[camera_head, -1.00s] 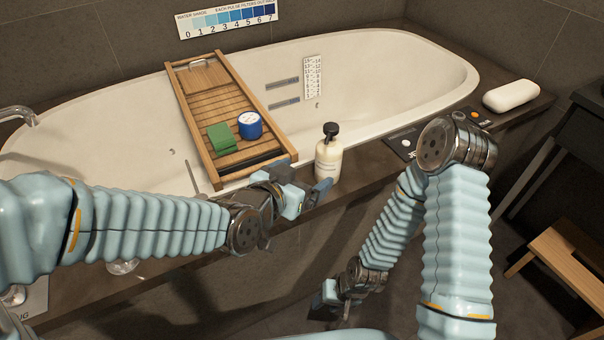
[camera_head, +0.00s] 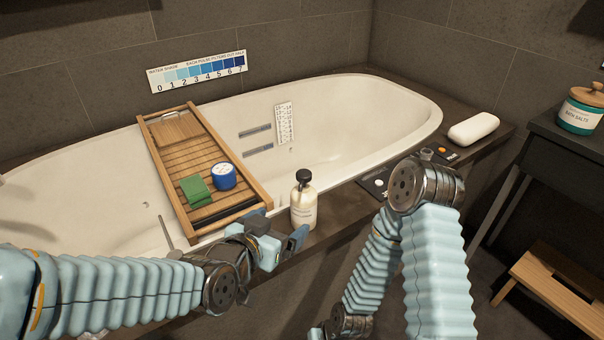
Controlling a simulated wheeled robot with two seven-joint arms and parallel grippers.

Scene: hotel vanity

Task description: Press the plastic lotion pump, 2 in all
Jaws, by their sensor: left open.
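The lotion bottle (camera_head: 303,208) is cream-coloured and has a black pump head (camera_head: 303,178). It stands upright on the dark ledge at the front of the bathtub. My left gripper (camera_head: 281,228) is open and empty, just left of and in front of the bottle's lower part, below the pump head. I cannot tell whether a finger touches the bottle. My right gripper is out of sight below the bottom edge; only its wrist and arm show.
A wooden bath tray (camera_head: 165,178) with a green block (camera_head: 196,191) and a blue tin (camera_head: 224,176) spans the tub (camera_head: 330,120). A panel with buttons (camera_head: 376,182) and a white pillow (camera_head: 474,129) lie along the ledge. A wooden stool (camera_head: 560,290) stands at right.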

